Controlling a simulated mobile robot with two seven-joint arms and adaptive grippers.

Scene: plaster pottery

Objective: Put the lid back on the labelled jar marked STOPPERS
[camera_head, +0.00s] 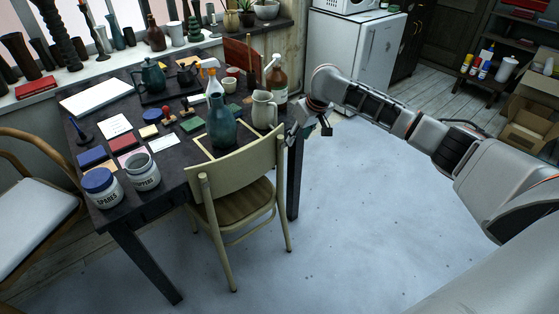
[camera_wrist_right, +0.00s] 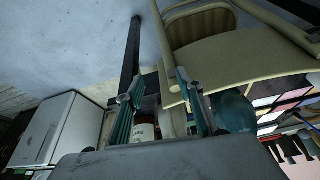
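The STOPPERS jar (camera_head: 143,177) is a pale, round jar standing upright near the table's front left edge. Its top is open, with a dark interior. A small round yellowish disc (camera_head: 148,132) lies farther back on the table; I cannot tell whether it is the lid. My right gripper (camera_head: 309,130) is in the air just off the table's right edge, far from the jar. In the right wrist view its two teal fingers (camera_wrist_right: 160,100) are spread, with nothing held between them. My left gripper is out of view.
The SPARES jar (camera_head: 104,194), with a blue lid, stands left of the STOPPERS jar. A pale pitcher (camera_head: 264,110), brown bottle (camera_head: 277,82) and teal vase (camera_head: 221,125) stand near my right gripper. A chair (camera_head: 238,170) is against the table's front. Floor (camera_head: 370,200) to the right is clear.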

